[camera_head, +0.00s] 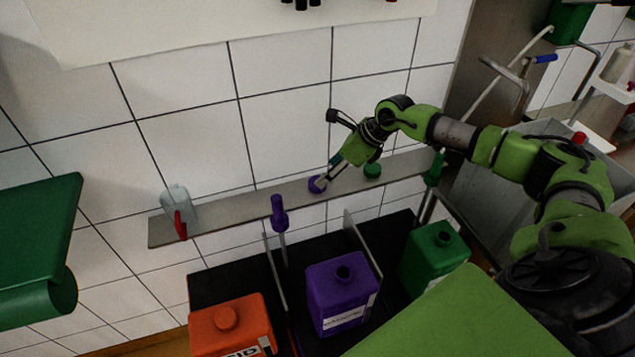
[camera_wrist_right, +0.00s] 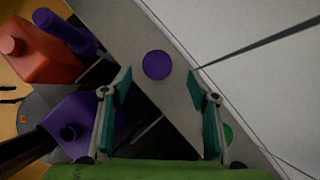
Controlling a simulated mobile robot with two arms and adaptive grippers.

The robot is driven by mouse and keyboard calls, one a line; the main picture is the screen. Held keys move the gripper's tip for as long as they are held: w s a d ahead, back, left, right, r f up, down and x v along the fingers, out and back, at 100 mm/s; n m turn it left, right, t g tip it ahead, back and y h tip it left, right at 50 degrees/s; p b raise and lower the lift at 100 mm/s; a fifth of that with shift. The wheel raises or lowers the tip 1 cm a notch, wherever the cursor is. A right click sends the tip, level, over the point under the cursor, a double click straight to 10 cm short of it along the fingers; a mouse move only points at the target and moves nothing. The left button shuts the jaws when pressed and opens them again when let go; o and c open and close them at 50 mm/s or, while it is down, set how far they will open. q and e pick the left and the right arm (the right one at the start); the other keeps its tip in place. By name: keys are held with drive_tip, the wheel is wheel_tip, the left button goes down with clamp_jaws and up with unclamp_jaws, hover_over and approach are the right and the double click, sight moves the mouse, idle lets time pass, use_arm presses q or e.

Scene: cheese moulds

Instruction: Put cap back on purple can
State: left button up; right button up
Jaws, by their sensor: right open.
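The purple can (camera_head: 340,297) stands on the dark bench with its neck open; it also shows in the right wrist view (camera_wrist_right: 78,122). The purple cap (camera_head: 317,184) lies on the narrow metal shelf (camera_head: 240,210). In the right wrist view the cap (camera_wrist_right: 157,65) shows as a purple disc ahead of and between the open fingers. My right gripper (camera_head: 326,178) is open at the cap in the head view; in its wrist view the fingertips (camera_wrist_right: 158,80) are on either side. I cannot tell whether they touch the cap. My left gripper is not in view.
An orange can (camera_head: 232,328) with its cap on stands left, an open green can (camera_head: 434,254) right. A green cap (camera_head: 372,170) lies on the shelf close to my right gripper. A purple-handled tool (camera_head: 279,212) stands upright.

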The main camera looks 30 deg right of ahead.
drive_tip(key=shift+a+f, duration=0.1)
drive_tip(key=shift+f, duration=0.05)
drive_tip(key=p+x, duration=0.1)
drive_tip(key=x, duration=0.4)
drive_tip(key=shift+s+a+p, duration=0.1)
drive_tip(key=shift+p, duration=0.3)
drive_tip(key=c, duration=0.8)
